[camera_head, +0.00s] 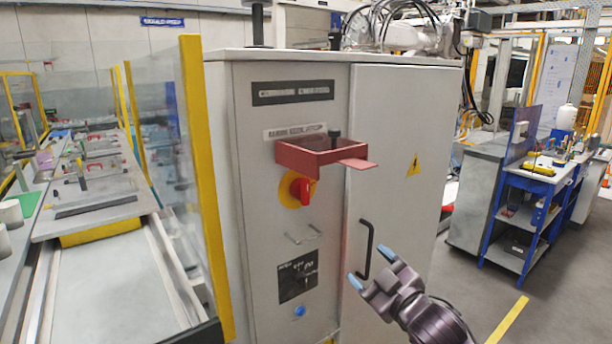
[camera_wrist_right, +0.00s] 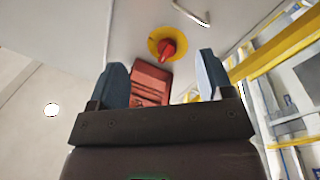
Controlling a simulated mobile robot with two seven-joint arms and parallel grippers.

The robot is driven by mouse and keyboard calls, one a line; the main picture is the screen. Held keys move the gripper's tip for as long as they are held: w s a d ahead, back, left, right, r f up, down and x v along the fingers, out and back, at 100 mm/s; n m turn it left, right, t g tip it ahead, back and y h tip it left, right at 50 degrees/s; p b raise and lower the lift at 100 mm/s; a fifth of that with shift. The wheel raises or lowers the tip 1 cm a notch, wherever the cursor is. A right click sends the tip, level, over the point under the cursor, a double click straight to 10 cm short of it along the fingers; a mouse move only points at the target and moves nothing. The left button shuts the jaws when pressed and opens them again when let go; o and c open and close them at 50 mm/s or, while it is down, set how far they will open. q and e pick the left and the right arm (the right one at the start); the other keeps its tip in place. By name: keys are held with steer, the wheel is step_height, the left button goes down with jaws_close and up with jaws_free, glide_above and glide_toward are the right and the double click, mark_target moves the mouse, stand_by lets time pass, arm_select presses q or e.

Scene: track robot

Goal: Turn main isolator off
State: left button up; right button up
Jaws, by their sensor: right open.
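The main isolator is a red rotary switch (camera_head: 300,189) on a yellow disc, on the front of a grey cabinet (camera_head: 400,120). It also shows in the right wrist view as a red knob (camera_wrist_right: 168,48) on its yellow disc, beyond the fingertips. A red tray-like bracket (camera_head: 310,155) sticks out just above the switch. It shows between the fingers in the right wrist view (camera_wrist_right: 151,85). My right gripper (camera_head: 370,266) is open and empty, with blue fingertips, below and right of the switch and apart from it. My left gripper is not in view.
A black door handle (camera_head: 366,250) stands close to my right gripper. Below the switch are small metal hooks (camera_head: 306,236), a black panel (camera_head: 298,277) and a blue button (camera_head: 299,311). A yellow-posted clear guard (camera_head: 205,180) stands left. Open floor lies right, before a blue workbench (camera_head: 535,190).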

steer(key=s+d+f+m+g+h, duration=0.1)
steer(key=s+d+f+m+h, duration=0.35)
steer(key=f, duration=0.45)
steer(key=s+d+f+m+h, duration=0.1)
steer(key=s+d+f+m, duration=0.2)
steer(key=s+d+f, duration=0.55)
steer(key=s+d+f+m+g+h, duration=0.2)
steer(key=s+f+m+g+h, duration=0.1)
steer(key=s+f, duration=1.1)
steer(key=shift+s+f+m+g+b, duration=0.15)
steer(key=shift+s+m+g+b, duration=0.2)
steer(key=shift+g, duration=0.25)
steer(key=shift+c, duration=0.3)
